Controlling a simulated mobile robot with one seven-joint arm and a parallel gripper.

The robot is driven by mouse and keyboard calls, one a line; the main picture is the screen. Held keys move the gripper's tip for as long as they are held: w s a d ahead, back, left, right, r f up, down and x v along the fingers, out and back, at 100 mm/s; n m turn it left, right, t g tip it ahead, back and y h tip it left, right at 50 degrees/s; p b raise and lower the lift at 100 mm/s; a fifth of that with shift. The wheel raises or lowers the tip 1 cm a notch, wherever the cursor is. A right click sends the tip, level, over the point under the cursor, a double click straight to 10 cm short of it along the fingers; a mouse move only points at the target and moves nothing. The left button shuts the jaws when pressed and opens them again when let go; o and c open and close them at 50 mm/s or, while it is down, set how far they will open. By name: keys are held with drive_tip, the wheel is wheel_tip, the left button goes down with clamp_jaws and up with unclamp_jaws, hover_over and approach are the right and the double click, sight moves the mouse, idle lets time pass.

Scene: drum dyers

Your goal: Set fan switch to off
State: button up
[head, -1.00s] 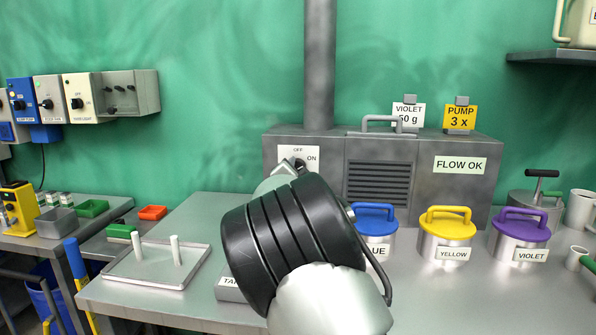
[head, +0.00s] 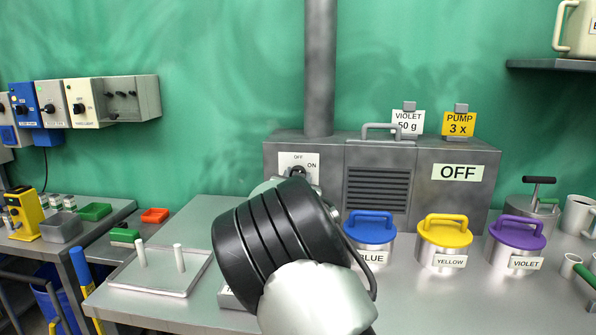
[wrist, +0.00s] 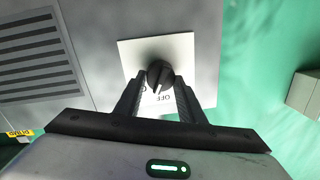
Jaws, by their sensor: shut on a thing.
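The fan switch is a dark rotary knob (wrist: 159,75) on a white plate (head: 299,160) marked OFF and ON, on the front of the grey metal fan housing (head: 280,150). In the wrist view, my gripper (wrist: 160,88) has its two fingers around the knob, shut on it. In the head view my arm covers the fingers and the lower part of the plate. The display (head: 458,172) on the housing reads OFF.
Lidded pots, blue (head: 370,228), yellow (head: 443,240) and purple (head: 516,243), stand right of my arm. A tray with two white pegs (head: 160,271) lies to the left. Switch boxes (head: 90,102) hang on the left wall.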

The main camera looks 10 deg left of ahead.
drive_tip(key=n+p, duration=0.3)
drive_tip(key=n, duration=0.2)
drive_tip(key=shift+a+r+h, duration=0.1)
drive_tip(key=shift+a+h, duration=0.05)
drive_tip(key=shift+h, duration=0.15)
drive_tip(key=shift+p, duration=0.35)
drive_tip(key=o, duration=1)
drive_tip(key=shift+o, duration=0.2)
drive_tip(key=shift+s, duration=0.1)
drive_tip(key=s+r+p, duration=0.1)
drive_tip(key=s, duration=1.6)
drive_tip(key=shift+p, duration=0.3)
drive_tip(key=shift+s, duration=0.1)
